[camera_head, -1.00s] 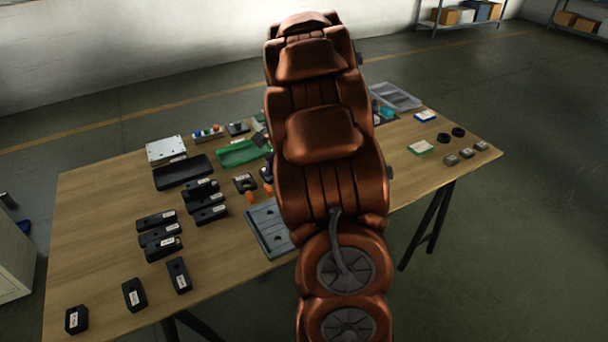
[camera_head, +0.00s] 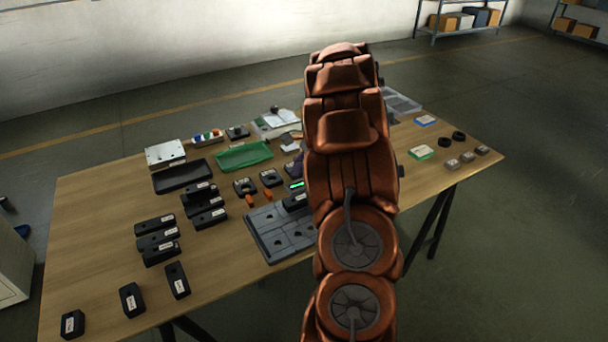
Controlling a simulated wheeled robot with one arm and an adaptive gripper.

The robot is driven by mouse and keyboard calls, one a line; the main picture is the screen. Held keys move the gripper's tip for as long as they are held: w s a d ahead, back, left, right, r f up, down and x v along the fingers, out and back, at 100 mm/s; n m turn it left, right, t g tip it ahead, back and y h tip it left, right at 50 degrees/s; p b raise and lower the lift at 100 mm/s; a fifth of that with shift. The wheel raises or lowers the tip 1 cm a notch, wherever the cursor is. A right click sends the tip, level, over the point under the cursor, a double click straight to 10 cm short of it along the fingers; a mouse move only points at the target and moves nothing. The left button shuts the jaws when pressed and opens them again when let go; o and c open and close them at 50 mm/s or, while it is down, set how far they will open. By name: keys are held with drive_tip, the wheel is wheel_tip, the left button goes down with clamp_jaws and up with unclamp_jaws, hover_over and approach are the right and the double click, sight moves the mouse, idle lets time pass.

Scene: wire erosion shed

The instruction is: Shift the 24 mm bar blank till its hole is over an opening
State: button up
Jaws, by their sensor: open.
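A grey plate (camera_head: 268,243) with several dark round openings lies near the table's front edge. A dark block (camera_head: 294,201) lies at its back, partly hidden by my arm; a small green glow shows just behind it. Several black bar blanks with white labels lie to the left, among them one at the front (camera_head: 177,281) and a group further back (camera_head: 207,218). The labels are too small to read, so I cannot tell which is the 24 mm blank. My gripper is hidden behind my arm, which also covers the plate's right side.
A black tray (camera_head: 182,177) and a green tray (camera_head: 243,156) lie behind the blanks. Dark blocks with orange parts (camera_head: 245,187) stand behind the plate. Black rings (camera_head: 458,136) and small grey blocks (camera_head: 467,157) lie at the right.

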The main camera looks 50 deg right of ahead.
sight(295, 199)
drive_tip(key=shift+p+x, duration=0.35)
drive_tip(key=shift+x, duration=3.1)
clamp_jaws()
